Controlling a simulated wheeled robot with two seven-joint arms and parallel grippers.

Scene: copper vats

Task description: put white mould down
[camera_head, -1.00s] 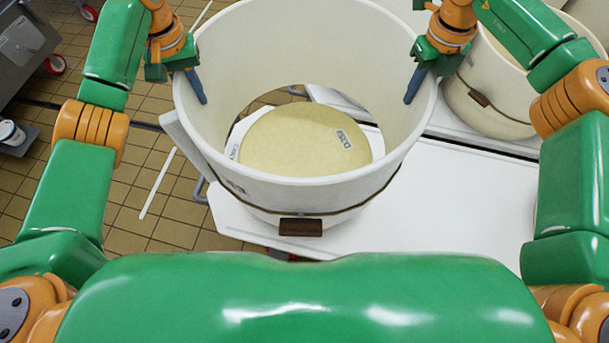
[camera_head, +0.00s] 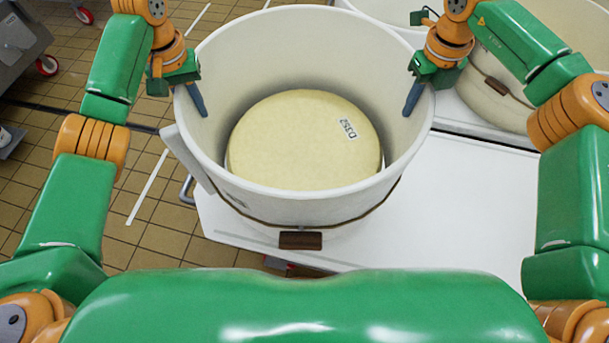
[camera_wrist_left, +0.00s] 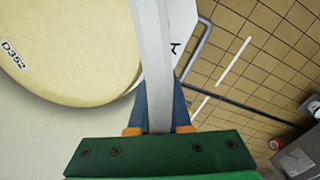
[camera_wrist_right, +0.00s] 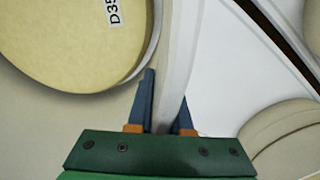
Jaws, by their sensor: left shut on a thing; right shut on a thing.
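The white mould (camera_head: 290,55) is a large open hoop with a brown strap block at its front. Both my grippers hold it at opposite sides of its rim. My left gripper (camera_head: 197,98) is shut on the left wall; the left wrist view shows the rim (camera_wrist_left: 152,50) between its blue fingers. My right gripper (camera_head: 413,98) is shut on the right wall, its fingers astride the rim (camera_wrist_right: 180,60). A pale yellow cheese wheel (camera_head: 290,145) labelled D352 lies inside the hoop. I cannot tell whether the mould's lower edge touches the table.
The white table (camera_head: 460,200) is bare to the right of the mould. Other white moulds stand behind at the right (camera_head: 495,95). Tiled floor (camera_head: 95,170) lies to the left, with a wheeled steel unit (camera_head: 22,45) at the far left.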

